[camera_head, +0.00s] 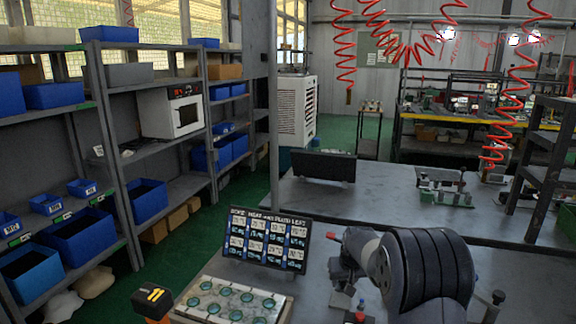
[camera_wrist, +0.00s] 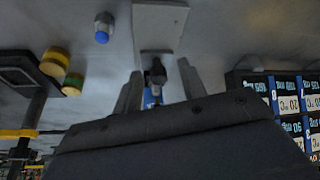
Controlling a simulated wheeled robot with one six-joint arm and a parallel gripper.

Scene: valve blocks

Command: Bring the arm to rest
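My arm (camera_head: 428,265) is bent over the near bench at the lower right of the head view; its end is hidden there. In the wrist view my gripper (camera_wrist: 160,88) shows two grey fingers set apart. Between and beyond them is a dark knob-like part (camera_wrist: 157,70) with a blue part (camera_wrist: 149,97) below it. I see gaps beside it and cannot tell its exact distance. A pale grey block (camera_wrist: 160,22) lies just beyond.
A labelled board (camera_head: 265,238) stands on the bench behind a tray with green rings (camera_head: 233,300). A black and yellow tool (camera_head: 152,300) is at left. A blue-topped cylinder (camera_wrist: 102,28) and yellow-capped parts (camera_wrist: 55,62) stand near my gripper. Shelves (camera_head: 110,150) line the left.

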